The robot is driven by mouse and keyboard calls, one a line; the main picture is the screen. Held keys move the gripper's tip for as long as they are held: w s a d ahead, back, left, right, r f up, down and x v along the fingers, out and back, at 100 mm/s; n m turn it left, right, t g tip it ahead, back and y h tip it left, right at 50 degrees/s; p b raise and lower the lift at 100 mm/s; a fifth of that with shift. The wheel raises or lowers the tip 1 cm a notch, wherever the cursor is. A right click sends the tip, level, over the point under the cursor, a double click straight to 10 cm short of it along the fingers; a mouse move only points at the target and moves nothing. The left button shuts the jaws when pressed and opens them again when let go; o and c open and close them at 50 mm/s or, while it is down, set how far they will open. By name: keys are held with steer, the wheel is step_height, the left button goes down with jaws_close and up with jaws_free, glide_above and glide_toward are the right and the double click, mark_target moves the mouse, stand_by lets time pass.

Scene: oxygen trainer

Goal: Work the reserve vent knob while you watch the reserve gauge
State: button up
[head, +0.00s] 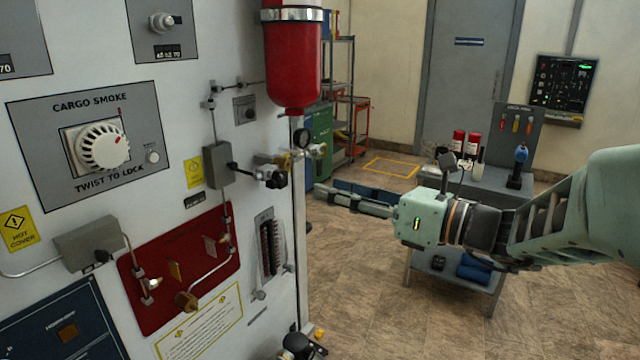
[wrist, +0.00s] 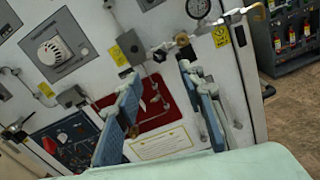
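A small round gauge (head: 303,138) is mounted below the red cylinder (head: 292,60) at the panel's right edge. It also shows at the top of the wrist view (wrist: 198,8), but its reading is too small to make out. A black knob (head: 277,180) sits on a valve fitting just below and left of the gauge in the head view. I cannot read a label that names either as reserve. My gripper (head: 324,188) is right of the knob, apart from it, pointing toward the panel. In the wrist view its two blue-padded fingers (wrist: 159,76) are spread, with nothing held between them.
The white panel carries a cargo smoke dial (head: 103,147), a red plate (head: 150,300) with piping, and a grey box (head: 217,165) near the knob. A cart (head: 480,180) with red bottles stands behind my arm. Open floor lies between panel and cart.

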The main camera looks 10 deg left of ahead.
mark_target(283, 176)
steer(key=p+x, duration=0.1)
steer(key=x, duration=1)
steer(key=shift+r, duration=0.1)
jaws_close()
